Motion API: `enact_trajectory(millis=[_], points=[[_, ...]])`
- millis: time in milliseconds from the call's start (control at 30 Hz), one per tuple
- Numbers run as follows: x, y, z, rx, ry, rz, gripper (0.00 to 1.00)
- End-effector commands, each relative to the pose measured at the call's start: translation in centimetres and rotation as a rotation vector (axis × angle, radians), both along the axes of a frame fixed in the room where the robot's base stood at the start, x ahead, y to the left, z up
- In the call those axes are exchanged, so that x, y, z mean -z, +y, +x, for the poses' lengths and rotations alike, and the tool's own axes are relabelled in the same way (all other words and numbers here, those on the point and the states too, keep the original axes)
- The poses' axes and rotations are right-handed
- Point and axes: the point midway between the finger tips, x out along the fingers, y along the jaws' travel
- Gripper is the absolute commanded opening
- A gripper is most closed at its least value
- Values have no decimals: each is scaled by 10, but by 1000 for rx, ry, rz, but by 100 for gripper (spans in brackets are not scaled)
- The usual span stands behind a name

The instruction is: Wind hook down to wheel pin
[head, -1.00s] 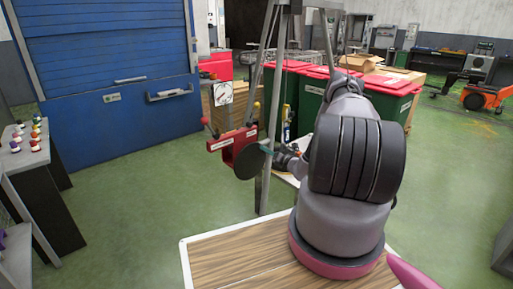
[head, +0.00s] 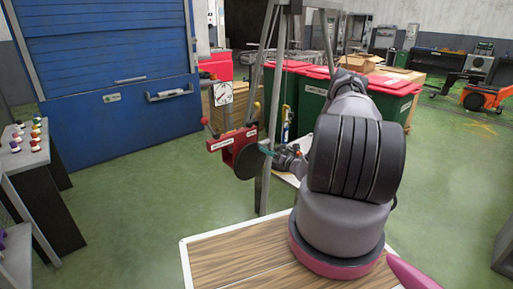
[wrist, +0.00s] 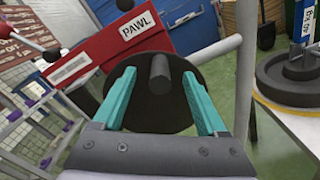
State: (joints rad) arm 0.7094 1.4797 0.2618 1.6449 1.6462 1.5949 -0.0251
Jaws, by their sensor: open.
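A red winch housing (head: 232,143) with white labels is fixed to a grey metal frame (head: 265,130). Its dark round disc (head: 247,162) faces my gripper, and a short dark peg (wrist: 160,69) stands out from it. My gripper (wrist: 158,76) has teal fingers, which are open on either side of the peg. I cannot tell whether they touch it. A dark wheel-shaped weight (wrist: 290,85) lies on a pale table at the right of the wrist view, below a blue piece marked 40 kg (wrist: 307,28). I cannot make out the hook in either view.
Green bins with red lids (head: 312,90) stand behind the frame. A bench with coloured buttons (head: 30,150) is at left. Green floor there is clear.

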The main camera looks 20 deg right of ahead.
Motion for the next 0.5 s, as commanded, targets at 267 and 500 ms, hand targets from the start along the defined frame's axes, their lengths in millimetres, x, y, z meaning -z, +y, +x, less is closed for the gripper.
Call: enact_trajectory(millis=[267, 500], points=[[0, -8, -22, 0, 0, 1, 75], [0, -14, -40, 0, 0, 1, 75]])
